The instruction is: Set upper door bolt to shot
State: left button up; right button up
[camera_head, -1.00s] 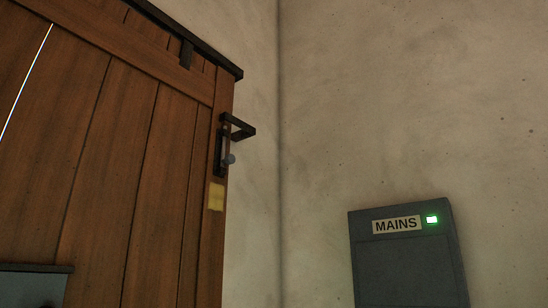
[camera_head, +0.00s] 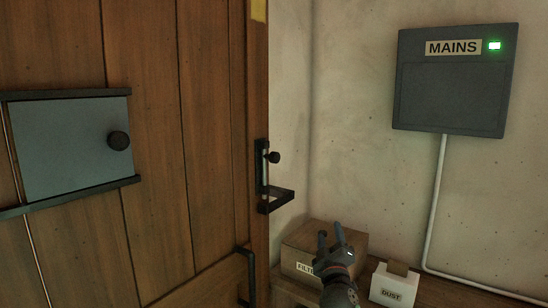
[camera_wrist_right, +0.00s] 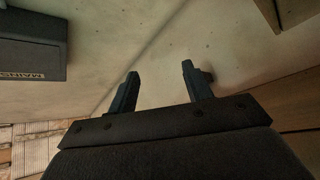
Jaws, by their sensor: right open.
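The wooden door (camera_head: 165,130) fills the left of the head view. The upper bolt is out of view now, above the yellow label (camera_head: 258,9) at the top edge. A lower bolt (camera_head: 262,175) shows on the door's edge, with a dark round knob (camera_head: 274,157) and a black bracket (camera_head: 277,202) below it. My right gripper (camera_head: 333,233) is open and empty, up in front of a cardboard box and apart from the door. In the right wrist view its two fingers (camera_wrist_right: 160,82) stand apart with bare wall between them. My left gripper is not in view.
A grey MAINS box (camera_head: 450,90) with a lit green light hangs on the right wall, a pipe (camera_head: 437,200) below it. A cardboard box (camera_head: 300,238) and a white DUST box (camera_head: 394,289) stand low down. A grey sliding panel (camera_head: 65,150) is on the door.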

jog(key=w+a+r+n+g+y+p, duration=0.1)
jog(key=a+r+n+g+y, duration=0.15)
jog(key=r+n+y, duration=0.95)
jog(key=w+a+r+n+g+y+p, duration=0.15)
jog(key=a+r+n+y, duration=0.25)
jog(key=r+n, duration=0.9)
jog(key=a+r+n+g+y, duration=0.3)
jog(key=r+n+y, duration=0.4)
jog(key=r, duration=1.2)
notch_tip(320, 180, up, 25)
jog(key=s+n+g+h+p, duration=0.2)
jog(key=s+n+g, duration=0.15)
jog(key=n, duration=0.55)
jog(key=shift+w+p+x, duration=0.2)
jog(key=shift+p+x, duration=0.85)
jog(key=shift+x, duration=0.9)
jog(key=shift+w+p+x, duration=0.15)
jog(key=shift+p+x, duration=0.9)
jog(key=shift+x, duration=0.95)
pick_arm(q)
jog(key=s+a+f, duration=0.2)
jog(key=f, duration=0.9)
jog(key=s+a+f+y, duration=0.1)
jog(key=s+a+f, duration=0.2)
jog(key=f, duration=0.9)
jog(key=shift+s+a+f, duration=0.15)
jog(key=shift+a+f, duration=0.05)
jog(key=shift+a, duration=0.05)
pick_arm(e)
jog(key=shift+d, duration=0.2)
